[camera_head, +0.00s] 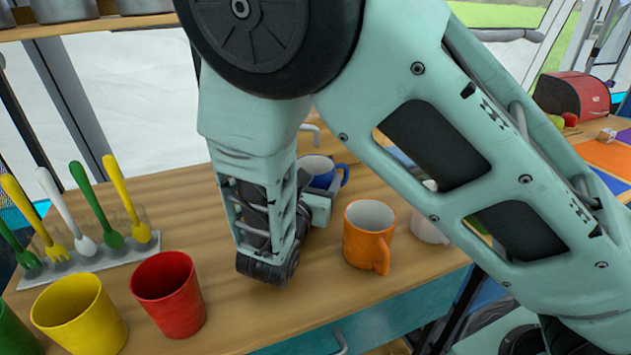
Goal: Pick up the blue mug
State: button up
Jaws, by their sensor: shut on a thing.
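The blue mug (341,177) stands behind my gripper, with its white inside and its handle showing on the right. Its lower front is hidden by my gripper (318,203), which reaches it from the front left. The gripper is shut on the blue mug, though the fingertips are mostly hidden by my own arm. The mug looks upright; I cannot tell whether its base touches the wooden counter (215,215).
An orange mug (369,236) stands close in front on the right, and a white mug (428,224) is partly hidden by my arm. Red (168,293) and yellow (79,315) cups stand at front left, near a rack of colored utensils (92,262). Bare counter lies behind the red cup.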

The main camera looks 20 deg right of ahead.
jog(key=shift+r, duration=0.15)
jog(key=shift+r, duration=0.4)
jog(key=shift+s+a, duration=0.15)
jog(key=v, duration=0.7)
jog(key=shift+s+a, duration=0.2)
jog(key=shift+a, duration=0.05)
notch_tip(320, 180, up, 14)
jog(key=p, duration=0.3)
jog(key=shift+f, duration=0.1)
jog(key=shift+s, duration=0.1)
dwell(2.7)
